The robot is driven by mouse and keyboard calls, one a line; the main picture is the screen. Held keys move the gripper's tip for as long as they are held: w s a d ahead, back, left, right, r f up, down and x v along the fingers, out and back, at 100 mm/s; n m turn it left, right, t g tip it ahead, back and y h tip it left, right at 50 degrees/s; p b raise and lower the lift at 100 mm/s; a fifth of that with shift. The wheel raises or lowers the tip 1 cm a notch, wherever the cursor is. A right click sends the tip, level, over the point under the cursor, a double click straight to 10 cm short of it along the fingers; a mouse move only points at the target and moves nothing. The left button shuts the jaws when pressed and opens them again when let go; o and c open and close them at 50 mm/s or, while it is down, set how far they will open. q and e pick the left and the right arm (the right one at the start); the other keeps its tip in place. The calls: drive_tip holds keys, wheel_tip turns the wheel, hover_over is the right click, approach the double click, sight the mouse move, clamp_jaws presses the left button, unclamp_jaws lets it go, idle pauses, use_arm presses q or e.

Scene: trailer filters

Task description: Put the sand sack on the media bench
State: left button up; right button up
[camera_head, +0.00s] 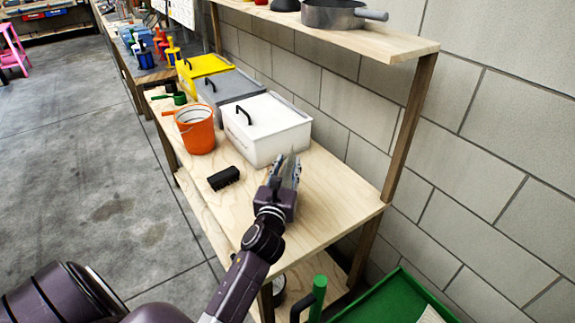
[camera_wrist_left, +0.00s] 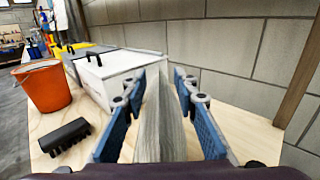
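No sand sack can be made out for sure. A pale item (camera_head: 431,315) at the lower right of the head view is mostly cut off. The wooden bench (camera_head: 335,195) stands along the block wall; its top also shows in the wrist view (camera_wrist_left: 250,126). My left gripper (camera_head: 289,167) is over the near part of the bench top, in front of the white bin. Its blue-padded fingers (camera_wrist_left: 160,95) stand apart around a grey, streaked piece (camera_wrist_left: 160,125); whether they grip it is unclear. My right gripper is out of view.
A white bin (camera_head: 270,140), an orange bucket (camera_head: 196,132) and a black block (camera_head: 223,178) occupy the bench top. Grey and yellow bins stand behind. A shelf (camera_head: 385,42) overhangs the bench. A green tray (camera_head: 385,300) is at lower right.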

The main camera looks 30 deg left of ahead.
use_arm(q)
drive_tip(key=shift+s, duration=0.25)
drive_tip(key=b+v, duration=0.1)
drive_tip(key=v, duration=1)
drive_tip(key=shift+s+d, duration=0.15)
drive_tip(key=shift+s, duration=0.05)
